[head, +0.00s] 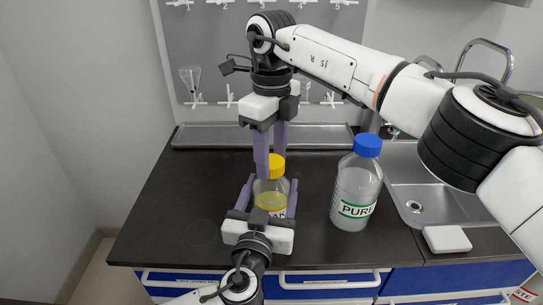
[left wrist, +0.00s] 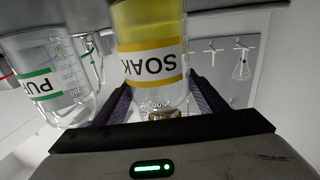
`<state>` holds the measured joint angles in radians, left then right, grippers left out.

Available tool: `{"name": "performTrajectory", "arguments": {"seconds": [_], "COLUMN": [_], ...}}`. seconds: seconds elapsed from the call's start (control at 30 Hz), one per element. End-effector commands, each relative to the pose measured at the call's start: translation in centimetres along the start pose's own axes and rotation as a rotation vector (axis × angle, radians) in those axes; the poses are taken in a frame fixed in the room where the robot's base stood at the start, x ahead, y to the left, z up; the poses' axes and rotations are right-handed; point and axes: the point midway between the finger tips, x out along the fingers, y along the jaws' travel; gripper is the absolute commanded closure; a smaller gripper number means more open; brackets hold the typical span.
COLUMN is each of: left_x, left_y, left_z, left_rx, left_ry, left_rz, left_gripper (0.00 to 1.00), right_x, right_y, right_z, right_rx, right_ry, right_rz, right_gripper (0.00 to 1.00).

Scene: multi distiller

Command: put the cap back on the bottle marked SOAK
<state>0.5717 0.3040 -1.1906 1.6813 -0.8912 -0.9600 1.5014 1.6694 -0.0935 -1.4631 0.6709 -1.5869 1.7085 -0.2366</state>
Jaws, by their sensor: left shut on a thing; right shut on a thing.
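The bottle marked SOAK (head: 269,193) stands upright on the dark counter, with yellow liquid and a yellow-banded label. It also shows in the left wrist view (left wrist: 150,65), its label upside down there. My left gripper (head: 269,186) is shut around its body, one finger on each side. The yellow cap (head: 277,167) is at the top of the bottle. My right gripper (head: 271,163) points straight down from above and is shut on the cap. The near finger hides part of the cap and the neck, so I cannot tell whether the cap is seated.
A PURE bottle (head: 356,190) with a blue cap stands close on the right. Behind are a grey tray (head: 220,137) and a pegboard (head: 210,60). A sink (head: 425,195) and a white block (head: 446,239) are at right. The counter's left side is clear.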

Motion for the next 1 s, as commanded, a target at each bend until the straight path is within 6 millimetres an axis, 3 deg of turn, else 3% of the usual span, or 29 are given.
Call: {"name": "performTrajectory", "arguments": {"seconds": [0.6,0.7,0.83,0.87,0.93,1.0], "left_x": [0.00,0.00,0.00,0.00,0.00,0.00], "left_y": [-0.01,-0.01,-0.01,-0.01,-0.01,-0.01], "left_z": [0.07,0.07,0.07,0.07,0.07,0.07], "left_rx": [0.000,0.000,0.000,0.000,0.000,0.000], "left_ry": [-0.001,-0.001,-0.001,-0.001,-0.001,-0.001], "left_rz": [0.000,0.000,0.000,0.000,0.000,0.000], "left_gripper": [0.97,0.97,0.97,0.97,0.97,0.97], "right_x": [0.09,0.09,0.09,0.09,0.09,0.09], "right_y": [0.02,0.03,0.03,0.03,0.03,0.02], "right_z": [0.03,0.04,0.04,0.04,0.04,0.04], "right_rx": [1.394,1.528,1.518,1.517,1.517,1.516], "right_ry": [0.000,0.000,0.000,0.000,0.000,0.000], "right_rz": [0.000,0.001,0.001,0.001,0.001,0.000], "right_gripper": [0.86,0.86,0.86,0.56,0.44,0.41]}}
